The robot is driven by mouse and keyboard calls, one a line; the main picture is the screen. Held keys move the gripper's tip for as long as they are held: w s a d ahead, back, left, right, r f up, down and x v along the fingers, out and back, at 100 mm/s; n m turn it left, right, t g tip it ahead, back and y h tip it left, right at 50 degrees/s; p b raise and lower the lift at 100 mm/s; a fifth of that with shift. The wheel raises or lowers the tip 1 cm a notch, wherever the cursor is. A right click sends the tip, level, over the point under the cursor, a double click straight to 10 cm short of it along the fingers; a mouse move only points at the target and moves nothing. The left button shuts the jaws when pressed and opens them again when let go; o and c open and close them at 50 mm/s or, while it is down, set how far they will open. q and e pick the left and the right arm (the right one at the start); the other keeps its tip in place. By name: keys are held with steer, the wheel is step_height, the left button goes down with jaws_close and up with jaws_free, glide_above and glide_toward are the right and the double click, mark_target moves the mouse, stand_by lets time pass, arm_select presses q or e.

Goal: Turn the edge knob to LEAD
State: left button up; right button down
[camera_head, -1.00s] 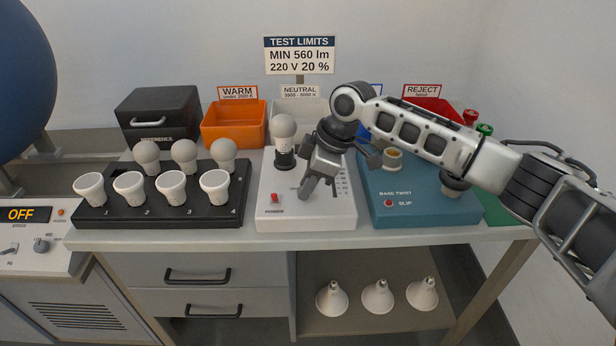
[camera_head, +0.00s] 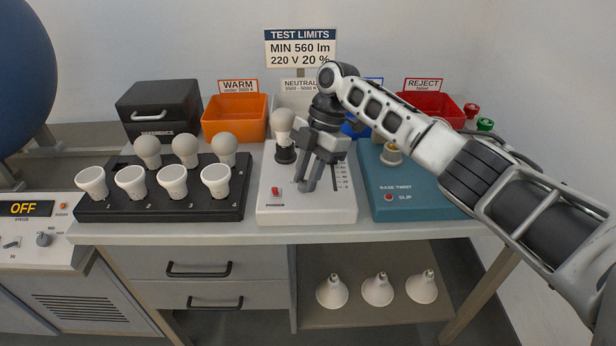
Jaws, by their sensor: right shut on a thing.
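I cannot make out an edge knob or a LEAD mark for certain. A dark round knob (camera_head: 44,239) sits on the front panel at the far left, its lettering too small to read. My right gripper (camera_head: 306,187) points down at the top of the white box (camera_head: 280,213), left of its printed scale. It is shut on a small control there, which the fingers hide. A bulb (camera_head: 283,124) stands in the box's black socket just left of the gripper. My left gripper is not in view.
A teal base-twist box (camera_head: 425,206) stands right, partly behind my right arm. An orange WARM bin (camera_head: 234,122) and red REJECT bin (camera_head: 430,105) are behind. A display (camera_head: 24,209) reads OFF.

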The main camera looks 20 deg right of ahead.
steer(key=shift+n, duration=0.6)
steer(key=c, duration=1.3)
jaws_free()
steer(key=shift+o, duration=0.5)
steer(key=shift+w+d+r, duration=0.1)
steer(key=shift+w+r, duration=0.05)
steer(key=shift+r, duration=0.2)
steer(key=v, duration=1.5)
steer(key=shift+w, duration=0.25)
